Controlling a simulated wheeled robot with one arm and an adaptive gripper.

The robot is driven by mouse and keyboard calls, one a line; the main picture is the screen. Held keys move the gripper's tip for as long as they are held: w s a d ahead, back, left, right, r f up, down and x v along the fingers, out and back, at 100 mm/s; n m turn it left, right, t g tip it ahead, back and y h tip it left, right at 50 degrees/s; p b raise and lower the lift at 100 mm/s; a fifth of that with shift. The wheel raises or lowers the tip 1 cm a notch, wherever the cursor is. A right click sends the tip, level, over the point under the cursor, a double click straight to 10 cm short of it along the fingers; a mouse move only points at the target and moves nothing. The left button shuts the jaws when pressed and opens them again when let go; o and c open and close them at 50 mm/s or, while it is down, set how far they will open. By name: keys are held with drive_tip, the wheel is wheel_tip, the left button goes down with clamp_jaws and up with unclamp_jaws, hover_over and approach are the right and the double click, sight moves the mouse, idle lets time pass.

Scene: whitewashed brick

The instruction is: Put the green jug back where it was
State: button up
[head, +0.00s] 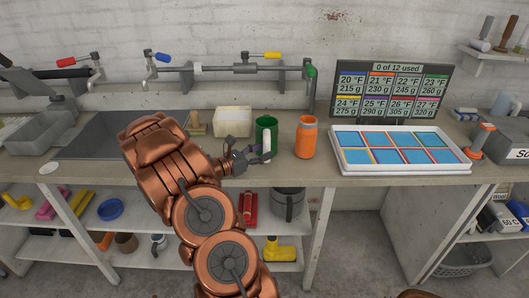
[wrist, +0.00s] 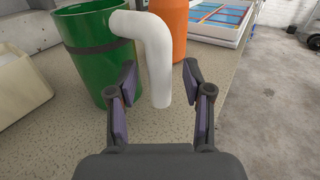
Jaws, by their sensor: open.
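The green jug (head: 264,130) stands upright on the worktop, between a cream box and an orange bottle. In the wrist view the jug (wrist: 97,52) is at the upper left, with a dark band and a white bent handle (wrist: 154,55) on its right side. My gripper (head: 253,155) is at the jug's front. In the wrist view my gripper (wrist: 163,92) is open, with one finger on each side of the handle's lower end. The fingers look apart from the handle. The left finger overlaps the jug's side in view; I cannot tell whether they touch.
The orange bottle (head: 306,137) stands close right of the jug, and the cream box (head: 232,121) is on its left. A white tray (head: 400,167) with colored cells lies farther right, before a display (head: 392,92). The worktop's front edge is near my gripper. A pipe rail (head: 230,69) runs along the wall.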

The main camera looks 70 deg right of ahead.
drive_tip(key=b+v, duration=0.3)
drive_tip(key=v, duration=0.8)
drive_tip(key=s+a+m+t+y, duration=0.2)
drive_tip(key=s+a+y, duration=0.3)
drive_tip(key=a, duration=0.9)
drive_tip(key=s+a+r+m+t+y, duration=0.1)
drive_tip(key=s+a+m+t+y, duration=0.2)
drive_tip(key=a, duration=1.2)
drive_tip(key=s+a+r+m+t+y, duration=0.1)
drive_tip(key=s+a+m+t+y, duration=0.2)
drive_tip(key=a, duration=1.1)
drive_tip(key=s+m+y, duration=0.3)
drive_tip(key=s+y, duration=0.1)
drive_tip(key=shift+a+r, duration=0.2)
drive_tip(key=shift+w, duration=0.1)
